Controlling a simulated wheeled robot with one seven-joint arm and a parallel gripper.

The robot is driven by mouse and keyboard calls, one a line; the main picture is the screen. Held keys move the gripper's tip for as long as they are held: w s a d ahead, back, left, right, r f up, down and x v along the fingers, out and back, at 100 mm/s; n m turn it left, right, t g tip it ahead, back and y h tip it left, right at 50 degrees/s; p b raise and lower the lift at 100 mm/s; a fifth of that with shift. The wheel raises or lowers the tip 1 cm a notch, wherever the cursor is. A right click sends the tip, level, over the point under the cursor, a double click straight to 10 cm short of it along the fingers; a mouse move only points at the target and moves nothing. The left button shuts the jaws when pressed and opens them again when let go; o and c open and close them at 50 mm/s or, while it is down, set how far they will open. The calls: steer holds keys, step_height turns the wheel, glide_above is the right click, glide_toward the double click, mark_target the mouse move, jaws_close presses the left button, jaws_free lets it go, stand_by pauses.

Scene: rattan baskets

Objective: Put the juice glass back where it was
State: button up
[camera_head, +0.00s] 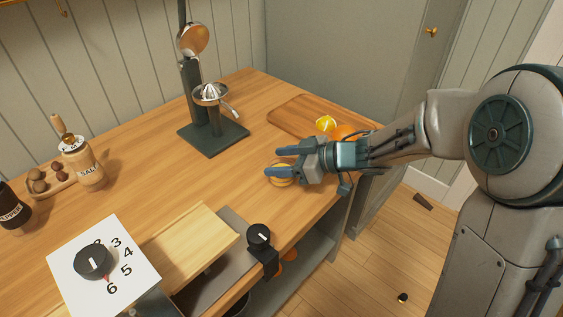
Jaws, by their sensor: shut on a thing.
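My gripper (280,161) reaches in from the right and is shut on the glass. The blue-grey fingers and the palm hide most of the glass. I cannot tell whether its base touches the counter. A dark citrus press (213,140) with a metal cone and a raised round metal cap stands at the back of the counter.
A cutting board (290,117) with a lemon (326,124) and an orange fruit lies behind my gripper. A black knob clamp (259,238) sits at the front edge. A numbered dial (92,262), a jar (82,165) and a small tray are at left. The middle of the counter is clear.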

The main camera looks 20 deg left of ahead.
steer(key=o, duration=1.1)
steer(key=shift+f, duration=0.1)
